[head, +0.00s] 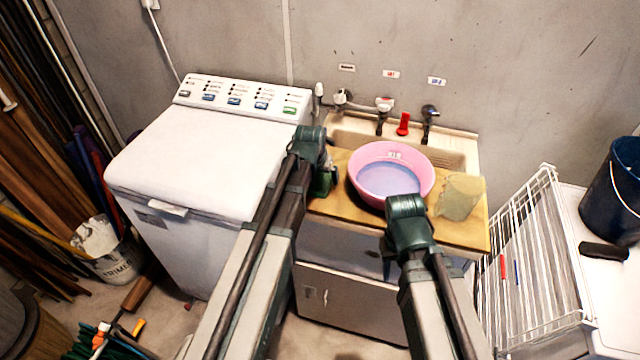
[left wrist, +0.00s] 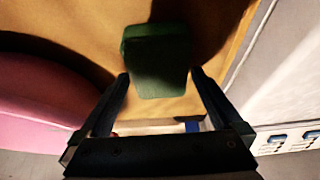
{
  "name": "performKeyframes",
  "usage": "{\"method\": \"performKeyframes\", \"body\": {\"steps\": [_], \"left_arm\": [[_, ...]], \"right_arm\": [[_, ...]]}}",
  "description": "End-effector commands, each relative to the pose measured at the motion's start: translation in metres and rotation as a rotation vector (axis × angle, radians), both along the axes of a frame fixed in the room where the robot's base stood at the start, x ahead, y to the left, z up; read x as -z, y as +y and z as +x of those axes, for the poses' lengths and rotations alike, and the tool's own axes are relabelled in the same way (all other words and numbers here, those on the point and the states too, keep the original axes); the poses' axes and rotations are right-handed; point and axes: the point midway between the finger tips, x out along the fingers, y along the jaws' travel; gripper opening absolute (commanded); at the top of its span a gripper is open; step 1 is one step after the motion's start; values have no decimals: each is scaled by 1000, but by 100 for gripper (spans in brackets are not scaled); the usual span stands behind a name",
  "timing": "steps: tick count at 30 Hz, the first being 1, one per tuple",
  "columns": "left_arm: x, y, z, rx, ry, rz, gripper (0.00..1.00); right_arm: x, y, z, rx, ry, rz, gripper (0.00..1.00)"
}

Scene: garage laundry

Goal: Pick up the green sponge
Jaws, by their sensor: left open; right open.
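The green sponge (left wrist: 157,62) lies on the wooden board, seen from above in the left wrist view. In the head view only a part of the sponge (head: 329,181) shows, beside my left gripper (head: 319,172). In the left wrist view my left gripper (left wrist: 160,88) is open, its two fingers apart on either side of the sponge's near end. I cannot tell whether they touch it. My right gripper (head: 405,218) is over the front edge of the board, by the pink basin, and is open; its fingertips are mostly hidden behind its own wrist.
The pink basin (head: 427,184) with bluish liquid stands on the wooden board (head: 398,229) across the sink (head: 455,145). A pale yellow-green item (head: 460,197) stands right of it. A white washing machine (head: 205,150) is at left, a white wire rack (head: 530,270) at right. Taps (head: 430,112) are behind.

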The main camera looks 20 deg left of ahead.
Motion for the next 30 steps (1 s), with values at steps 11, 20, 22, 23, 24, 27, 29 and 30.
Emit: {"method": "performKeyframes", "body": {"steps": [11, 20, 22, 23, 24, 27, 29, 30], "left_arm": [[5, 0, 0, 0, 0, 0, 100], [5, 0, 0, 0, 0, 0, 100], [5, 0, 0, 0, 0, 0, 89], [5, 0, 0, 0, 0, 0, 84], [5, 0, 0, 0, 0, 0, 77], [5, 0, 0, 0, 0, 0, 59], [5, 0, 0, 0, 0, 0, 48], [5, 0, 0, 0, 0, 0, 41]], "right_arm": [[5, 0, 0, 0, 0, 0, 44], [5, 0, 0, 0, 0, 0, 44], [5, 0, 0, 0, 0, 0, 44], [5, 0, 0, 0, 0, 0, 44], [5, 0, 0, 0, 0, 0, 44], [5, 0, 0, 0, 0, 0, 44], [5, 0, 0, 0, 0, 0, 44], [5, 0, 0, 0, 0, 0, 44]]}}
